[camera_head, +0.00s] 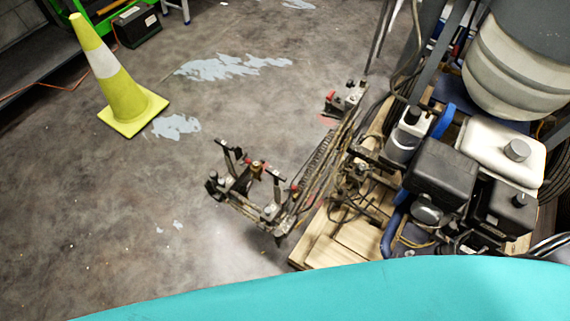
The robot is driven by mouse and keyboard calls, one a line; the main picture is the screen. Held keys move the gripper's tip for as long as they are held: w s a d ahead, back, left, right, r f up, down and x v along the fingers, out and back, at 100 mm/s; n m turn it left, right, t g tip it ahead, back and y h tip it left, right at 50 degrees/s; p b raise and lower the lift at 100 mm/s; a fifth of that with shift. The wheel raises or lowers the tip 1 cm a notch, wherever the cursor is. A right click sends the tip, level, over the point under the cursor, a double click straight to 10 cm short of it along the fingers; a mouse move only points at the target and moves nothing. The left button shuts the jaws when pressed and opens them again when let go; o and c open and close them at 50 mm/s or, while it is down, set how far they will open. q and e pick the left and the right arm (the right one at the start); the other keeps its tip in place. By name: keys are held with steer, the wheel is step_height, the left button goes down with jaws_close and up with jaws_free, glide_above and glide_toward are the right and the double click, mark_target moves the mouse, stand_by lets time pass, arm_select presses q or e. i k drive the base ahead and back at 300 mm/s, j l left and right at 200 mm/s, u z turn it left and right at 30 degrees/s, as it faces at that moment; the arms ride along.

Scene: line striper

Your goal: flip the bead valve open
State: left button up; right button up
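The line striper (442,170) stands at the right, with its black engine, white tank and grey ribbed drum. A dark metal spray arm (318,165) reaches out from its left side. The arm ends in a bracket (240,190) with upright posts and small red and brass parts. A small red part (330,96) shows at the arm's upper end. I cannot tell which part is the bead valve, or its position; the fittings are too small. Neither of my grippers is in view.
A yellow cone (108,80) with a white band stands on the concrete floor at the upper left. A black box (137,26) is behind it. Pale paint patches (225,67) mark the floor. Wooden boards (340,235) lie beneath the machine. The floor left of the bracket is clear.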

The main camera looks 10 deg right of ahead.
mark_target(454, 55)
steer(key=j+u, duration=0.15)
steer(key=j, duration=0.15)
steer(key=i+j+u, duration=0.45)
steer(key=i+j, duration=1)
steer(key=i+z, duration=0.7)
steer(key=z, duration=0.25)
steer(key=i+j+z, duration=0.3)
steer(key=z, duration=0.15)
steer(key=i+z, duration=0.25)
steer(key=z, duration=0.2)
steer(key=i+j+z, duration=0.2)
steer(key=z, duration=0.3)
steer(key=i+j+z, duration=0.2)
steer(key=z, duration=0.25)
steer(key=i+j+z, duration=0.2)
steer(key=j+z, duration=0.25)
steer(key=i+j+z, duration=0.15)
steer(key=z, duration=0.3)
